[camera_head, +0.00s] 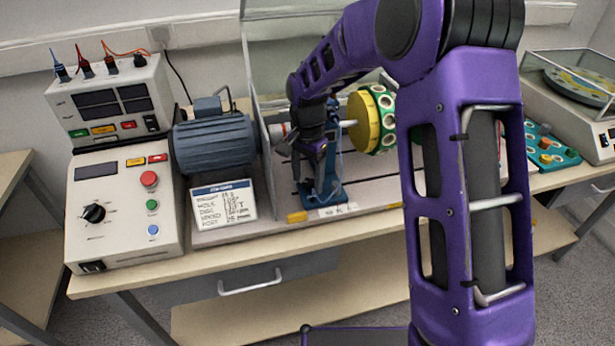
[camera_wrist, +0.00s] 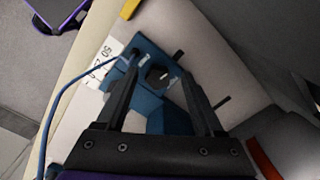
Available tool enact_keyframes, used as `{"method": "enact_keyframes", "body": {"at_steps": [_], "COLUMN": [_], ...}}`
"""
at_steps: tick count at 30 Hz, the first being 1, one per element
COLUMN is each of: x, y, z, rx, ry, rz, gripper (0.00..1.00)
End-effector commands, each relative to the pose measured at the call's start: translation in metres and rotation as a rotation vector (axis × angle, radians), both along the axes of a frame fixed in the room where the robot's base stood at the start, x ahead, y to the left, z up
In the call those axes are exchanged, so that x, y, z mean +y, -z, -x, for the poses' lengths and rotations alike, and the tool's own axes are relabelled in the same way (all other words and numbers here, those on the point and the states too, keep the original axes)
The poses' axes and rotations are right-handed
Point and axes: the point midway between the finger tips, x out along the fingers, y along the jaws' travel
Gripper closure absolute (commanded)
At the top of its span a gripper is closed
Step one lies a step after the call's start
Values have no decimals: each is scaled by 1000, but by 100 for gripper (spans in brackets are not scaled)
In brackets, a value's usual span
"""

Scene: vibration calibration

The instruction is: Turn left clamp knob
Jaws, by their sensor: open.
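A blue bearing stand (camera_head: 328,186) stands on the grey test bed, left of the yellow disc. In the wrist view the blue stand (camera_wrist: 150,52) lies beneath my fingers, with a dark clamp knob (camera_wrist: 158,75) on it. My gripper (camera_head: 303,170) points down at the left side of this stand. In the wrist view my gripper (camera_wrist: 160,68) is open, with one finger on each side of the knob. I cannot tell whether the fingers touch it. My arm and gripper hide the knob in the head view.
A blue-grey motor (camera_head: 213,142) and a white data card (camera_head: 223,203) are to the left. The yellow and green disc (camera_head: 371,121) is close on the right. A clear guard (camera_head: 305,45) stands raised behind. A control box (camera_head: 125,208) fills the bench's left end.

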Motion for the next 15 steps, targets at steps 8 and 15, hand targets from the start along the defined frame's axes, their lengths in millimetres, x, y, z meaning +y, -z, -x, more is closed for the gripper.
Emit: {"method": "enact_keyframes", "body": {"at_steps": [8,15], "x": [0,1], "y": [0,-1], "z": [0,-1], "rx": [0,-2], "ry": [0,0], "rz": [0,-1], "gripper": [68,100]}}
